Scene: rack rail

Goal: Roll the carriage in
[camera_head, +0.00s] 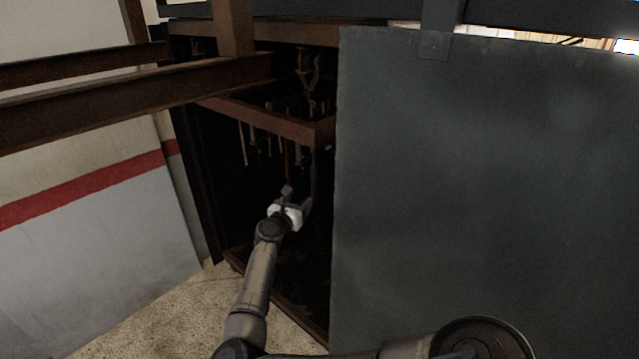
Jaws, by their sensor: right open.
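The carriage seems to be the rust-red bar frame (262,118) inside the dark opening, with several thin rods or tools hanging in and below it. Its far parts are lost in shadow, and its right end is close to or behind the grey panel's edge. My right gripper (298,199) is open and empty, in front of the opening and below the frame's right corner in the picture. I cannot tell whether a finger touches the dark vertical piece just above it. My left gripper is not in view.
Two brown steel beams (120,100) run from the left to the opening. A large dark grey panel (480,190) blocks the right side. A pale wall with a red stripe (90,190) stands at left. Bare speckled floor (165,318) shows at lower left.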

